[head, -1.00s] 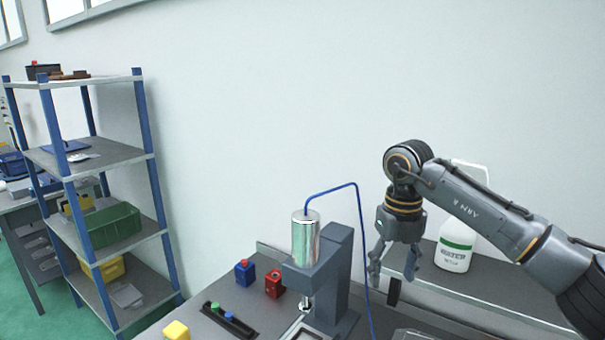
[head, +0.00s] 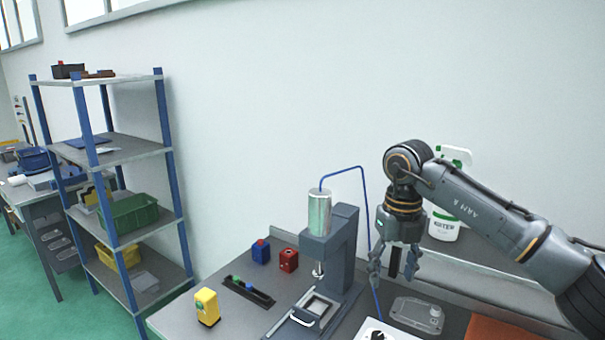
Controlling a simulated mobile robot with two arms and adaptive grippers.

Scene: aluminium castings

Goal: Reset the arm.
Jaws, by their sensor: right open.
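My right arm reaches in from the right edge in the head view. Its gripper (head: 394,284) points down, open, just right of the small press (head: 338,250) and in front of the white spray bottle (head: 444,226). A dark upright piece shows between the fingers; I cannot tell what it is. My left gripper is not in view.
A blue-post shelf (head: 133,150) stands left.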

